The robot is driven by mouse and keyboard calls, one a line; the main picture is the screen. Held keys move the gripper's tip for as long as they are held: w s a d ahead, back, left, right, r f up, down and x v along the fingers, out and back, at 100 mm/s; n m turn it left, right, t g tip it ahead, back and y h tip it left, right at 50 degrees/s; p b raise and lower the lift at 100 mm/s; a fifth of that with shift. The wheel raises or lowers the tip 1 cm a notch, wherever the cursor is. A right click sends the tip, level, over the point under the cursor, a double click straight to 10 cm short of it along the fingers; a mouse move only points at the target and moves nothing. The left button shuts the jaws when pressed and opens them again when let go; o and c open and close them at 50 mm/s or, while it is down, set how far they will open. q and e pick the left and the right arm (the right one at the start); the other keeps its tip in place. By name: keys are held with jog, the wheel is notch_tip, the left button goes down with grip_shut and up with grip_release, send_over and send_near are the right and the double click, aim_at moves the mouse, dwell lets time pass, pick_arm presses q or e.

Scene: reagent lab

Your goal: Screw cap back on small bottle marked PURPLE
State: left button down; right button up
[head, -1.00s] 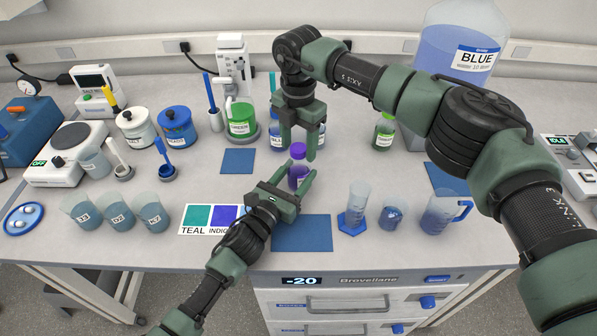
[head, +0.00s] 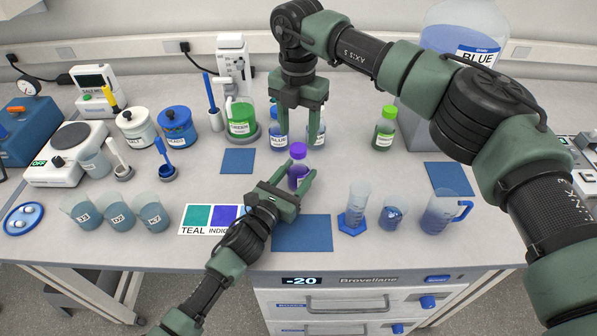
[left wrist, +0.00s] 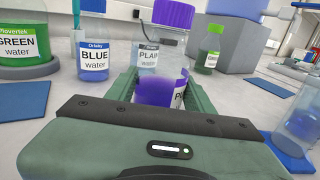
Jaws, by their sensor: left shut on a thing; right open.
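The small bottle (head: 298,172) holds purple liquid and stands upright between the fingers of my left gripper (head: 300,186), which is shut on it. In the left wrist view the same bottle (left wrist: 160,92) shows a partly hidden label starting with P. A purple cap (head: 298,151) sits on top of its neck; the cap also shows in the left wrist view (left wrist: 172,14). How tightly it is screwed on cannot be seen. My right gripper (head: 298,139) is open and empty, just above and behind the cap.
BLUE (head: 279,130) and PLAIN (left wrist: 148,57) water bottles stand behind the bottle. A green-capped bottle (head: 384,132) is to the right. A blue mat (head: 302,233) lies in front, near the bench edge.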

aim_at(298, 147)
jog(key=n, duration=0.4)
jog(key=shift+r, duration=0.4)
jog(key=n, duration=0.5)
jog(key=shift+r, duration=0.35)
jog(key=n, duration=0.4)
jog(key=shift+r, duration=0.4)
jog(key=n, duration=0.6)
jog(key=shift+r, duration=0.4)
jog(key=shift+f, duration=4)
grip_shut()
jog(key=shift+o, duration=0.8)
grip_release()
